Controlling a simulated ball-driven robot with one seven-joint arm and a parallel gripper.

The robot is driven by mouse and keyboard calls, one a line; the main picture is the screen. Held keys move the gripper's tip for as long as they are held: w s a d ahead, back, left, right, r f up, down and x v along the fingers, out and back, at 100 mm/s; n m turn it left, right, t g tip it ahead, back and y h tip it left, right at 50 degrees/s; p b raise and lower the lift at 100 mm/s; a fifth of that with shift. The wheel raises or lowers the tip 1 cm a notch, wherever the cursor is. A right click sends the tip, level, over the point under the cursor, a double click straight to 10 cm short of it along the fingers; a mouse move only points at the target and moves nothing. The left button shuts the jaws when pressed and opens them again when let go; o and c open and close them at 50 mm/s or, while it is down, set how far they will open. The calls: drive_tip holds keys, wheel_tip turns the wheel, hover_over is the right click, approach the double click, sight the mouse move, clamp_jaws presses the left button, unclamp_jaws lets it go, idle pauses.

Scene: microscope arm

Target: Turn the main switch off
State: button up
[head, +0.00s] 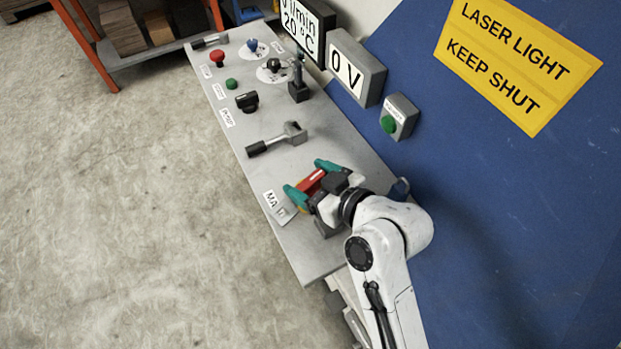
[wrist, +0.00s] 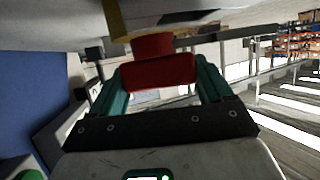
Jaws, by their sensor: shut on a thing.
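The main switch has a red handle (head: 313,181) and sits at the near end of the grey panel, by a label that is partly hidden and reads "MA". In the wrist view the red handle (wrist: 158,70) lies between the two teal fingers, with a yellow part (wrist: 115,20) behind it. My gripper (head: 311,180) is shut on the red handle, one teal finger on each side. My gripper also shows in the wrist view (wrist: 160,85). My wrist hides part of the switch's base in the head view.
The grey panel (head: 262,175) also bears a lever with a black grip (head: 275,140), a black knob (head: 247,101), a red button (head: 217,57), a green button (head: 231,83) and a joystick (head: 299,85). A "0 V" display (head: 347,75) and a green-button box (head: 398,117) stand at the right.

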drive_tip(key=shift+f+n+g+y+b, duration=0.1)
drive_tip(key=shift+n+g+y+b, duration=0.8)
drive_tip(key=shift+n+g, duration=0.25)
drive_tip(key=shift+n, duration=0.25)
drive_tip(key=shift+g, duration=0.25)
drive_tip(key=o, duration=1.4)
drive_tip(key=shift+d, duration=0.15)
drive_tip(key=b+v, duration=0.1)
drive_tip(key=v, duration=0.9)
drive_tip(key=shift+s+d+b, duration=0.15)
drive_tip(key=shift+d+b, duration=0.05)
drive_tip(key=shift+b, duration=0.15)
drive_tip(key=shift+c, duration=0.4)
